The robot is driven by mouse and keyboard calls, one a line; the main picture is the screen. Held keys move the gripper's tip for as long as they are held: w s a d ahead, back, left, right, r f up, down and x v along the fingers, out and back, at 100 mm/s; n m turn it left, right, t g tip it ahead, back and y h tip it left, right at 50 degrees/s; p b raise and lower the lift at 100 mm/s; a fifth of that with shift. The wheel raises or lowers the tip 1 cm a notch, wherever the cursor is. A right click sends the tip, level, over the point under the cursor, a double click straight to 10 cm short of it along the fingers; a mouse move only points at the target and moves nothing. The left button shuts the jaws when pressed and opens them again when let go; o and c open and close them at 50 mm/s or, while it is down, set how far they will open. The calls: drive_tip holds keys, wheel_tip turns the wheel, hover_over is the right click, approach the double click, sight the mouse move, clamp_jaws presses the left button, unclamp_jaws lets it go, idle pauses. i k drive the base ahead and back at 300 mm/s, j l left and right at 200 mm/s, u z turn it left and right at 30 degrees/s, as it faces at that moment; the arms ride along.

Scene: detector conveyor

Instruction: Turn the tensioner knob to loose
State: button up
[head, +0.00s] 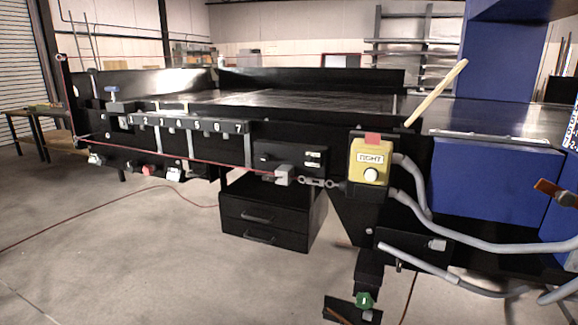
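I cannot tell for sure which part is the tensioner knob. A black conveyor (300,135) runs across the view. A small blue-topped knob (112,90) stands upright at its left end. A green knob-like part (363,300) sits low at the bottom, under a black bracket (368,268). A yellow box (369,150) marked "RIGHT" carries a round white button (371,175). A metal turnbuckle (318,183) joins a red cord beside that box. No knob setting is readable. My gripper is not in view.
A black drawer unit (272,220) stands under the conveyor. Grey hoses (430,225) and blue panels (490,190) crowd the right side. The floor at left front is free except for a thin red cable (110,228).

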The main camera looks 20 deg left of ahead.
sight(263, 157)
drive_tip(key=u, duration=1.25)
drive_tip(key=i+u, duration=0.5)
